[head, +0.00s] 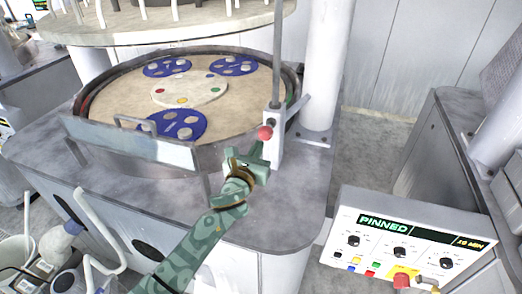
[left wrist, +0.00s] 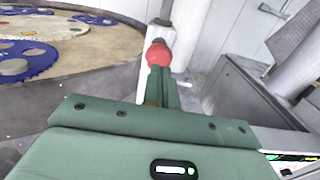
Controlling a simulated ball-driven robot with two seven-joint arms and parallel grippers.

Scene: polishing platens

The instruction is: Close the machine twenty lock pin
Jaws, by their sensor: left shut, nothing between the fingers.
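The lock pin shows as a red ball knob (head: 265,132) on a white upright block (head: 273,146) at the front right of the round polishing machine. A grey rod rises above the block. My left gripper (head: 262,151) is just below and in front of the knob, its fingers shut with nothing between them. In the left wrist view the red knob (left wrist: 158,53) sits right beyond the tips of the closed green fingers (left wrist: 160,82). Whether the tips touch it I cannot tell. A control panel (head: 411,243) displays "PINNED". My right gripper is not in view.
The platen (head: 125,103) carries blue toothed discs (head: 178,126) and a white disc (head: 189,89) inside a raised metal rim. A white column (head: 325,70) stands close behind the lock block. Open floor (head: 375,150) lies to the right.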

